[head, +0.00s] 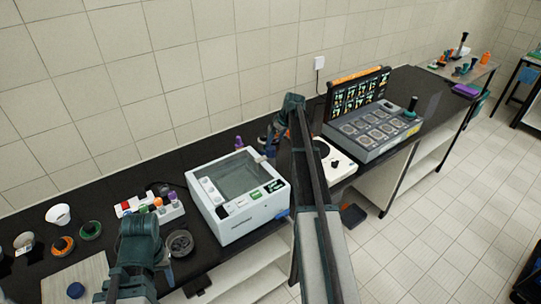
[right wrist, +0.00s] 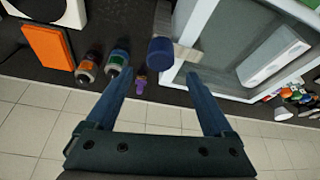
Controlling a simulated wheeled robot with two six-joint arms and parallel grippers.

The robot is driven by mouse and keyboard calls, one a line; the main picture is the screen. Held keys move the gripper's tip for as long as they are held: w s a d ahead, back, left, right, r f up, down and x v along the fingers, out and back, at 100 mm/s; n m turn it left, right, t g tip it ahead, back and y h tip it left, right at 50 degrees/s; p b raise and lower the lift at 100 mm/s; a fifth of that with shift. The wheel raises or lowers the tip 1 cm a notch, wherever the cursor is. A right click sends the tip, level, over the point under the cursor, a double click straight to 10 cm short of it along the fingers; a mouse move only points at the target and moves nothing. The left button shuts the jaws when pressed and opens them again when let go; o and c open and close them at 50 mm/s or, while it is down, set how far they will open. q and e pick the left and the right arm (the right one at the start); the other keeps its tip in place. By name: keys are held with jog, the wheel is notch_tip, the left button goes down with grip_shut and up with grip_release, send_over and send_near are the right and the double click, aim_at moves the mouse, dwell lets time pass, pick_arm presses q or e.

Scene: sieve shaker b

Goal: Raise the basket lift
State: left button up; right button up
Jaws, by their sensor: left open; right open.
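A white bench unit (head: 237,196) with a clear window on top stands mid-bench in the head view. Its white rim also shows in the right wrist view (right wrist: 188,45). A dark blue round knob (right wrist: 162,52) on a short pale arm sticks out beside this rim; I cannot tell whether it is the basket lift's handle. My right gripper (right wrist: 158,76) is open and empty, with the knob lying ahead between its fingertips, apparently untouched. In the head view, this gripper (head: 267,141) is behind the unit's right rear corner. My left arm shows at lower left, but its gripper cannot be made out.
Bottles (right wrist: 117,60) and a small purple item (right wrist: 140,82) are near the knob. In the head view, a white plate device (head: 336,168) and a grey console (head: 375,132) stand to the right. A rack of colourful vials (head: 160,208) and several bowls are to the left.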

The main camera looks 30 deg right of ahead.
aim_at(271, 148)
jog(key=b+x, duration=0.6)
jog(key=x, duration=0.1)
jog(key=shift+w+f, duration=0.1)
jog(key=shift+f, duration=0.2)
jog(key=shift+a, duration=0.1)
grip_shut()
